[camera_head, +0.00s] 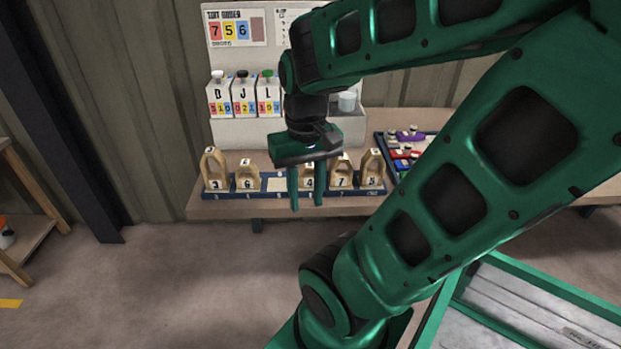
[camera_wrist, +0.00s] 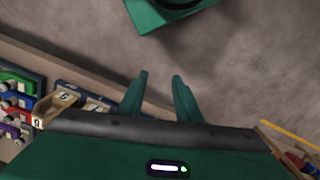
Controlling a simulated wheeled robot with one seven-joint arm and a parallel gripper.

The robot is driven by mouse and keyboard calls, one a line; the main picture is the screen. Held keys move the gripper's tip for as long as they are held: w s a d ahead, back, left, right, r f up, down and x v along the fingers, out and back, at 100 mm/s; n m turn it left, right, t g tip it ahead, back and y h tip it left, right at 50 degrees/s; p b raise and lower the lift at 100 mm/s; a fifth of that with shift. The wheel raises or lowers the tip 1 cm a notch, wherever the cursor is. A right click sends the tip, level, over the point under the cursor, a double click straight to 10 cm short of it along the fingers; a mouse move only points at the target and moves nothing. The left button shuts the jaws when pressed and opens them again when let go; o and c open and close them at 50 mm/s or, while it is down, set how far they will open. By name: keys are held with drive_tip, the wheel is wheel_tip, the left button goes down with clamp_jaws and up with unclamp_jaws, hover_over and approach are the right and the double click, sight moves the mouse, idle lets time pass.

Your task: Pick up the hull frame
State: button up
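Several wooden arch-shaped hull frames with numbered faces stand in a row on a blue rack (camera_head: 260,194) at the table's front edge. From left they are a tall frame marked 3 (camera_head: 214,170), a low frame marked 6 (camera_head: 247,176), a frame behind my fingers that seems marked 4 (camera_head: 308,177), a frame marked 7 (camera_head: 342,171) and a frame marked 5 (camera_head: 372,169). A pale empty slot lies between 6 and 4. My gripper (camera_head: 306,206) points down, open and empty, in front of the rack. In the wrist view its fingers (camera_wrist: 160,76) are apart over bare floor.
A white board with an order card (camera_head: 236,27) and lettered containers (camera_head: 243,95) stands behind the rack. A dark tray (camera_head: 390,158) of coloured parts is at the right. A green-edged bench (camera_head: 545,283) fills the lower right. The floor before the table is clear.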

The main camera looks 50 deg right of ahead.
drive_tip(key=o, duration=0.5)
drive_tip(key=shift+s+r, duration=0.15)
drive_tip(key=shift+s, duration=0.15)
drive_tip(key=m+t+y, duration=0.3)
drive_tip(key=m+t, duration=0.1)
drive_tip(key=m, duration=1.7)
approach(311, 165)
drive_tip(key=shift+x, duration=5.55)
